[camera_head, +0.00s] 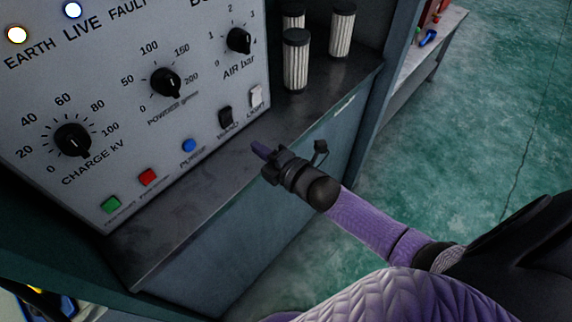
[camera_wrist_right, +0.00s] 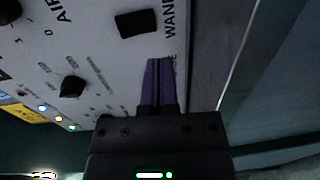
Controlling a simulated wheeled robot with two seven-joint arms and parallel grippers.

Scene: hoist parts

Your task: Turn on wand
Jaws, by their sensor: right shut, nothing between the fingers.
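The black wand rocker switch (camera_head: 225,117) sits low on the right part of the grey control panel (camera_head: 205,85), with the label WAND below it. In the right wrist view the wand switch (camera_wrist_right: 138,22) is at the top, just beyond the fingertips. My right gripper (camera_head: 257,148) is shut and empty, its purple fingers pointing at the panel a little below and right of the switch. In the right wrist view the shut fingers (camera_wrist_right: 159,62) appear close to the panel by the WAND label; I cannot tell whether they touch it. My left gripper is not in view.
A white light switch (camera_head: 256,95) is right of the wand switch; a blue button (camera_head: 189,146), red button (camera_head: 149,177) and green button (camera_head: 111,204) are left. Several filter cartridges (camera_head: 296,62) stand on the ledge (camera_head: 320,97). Open green floor lies right.

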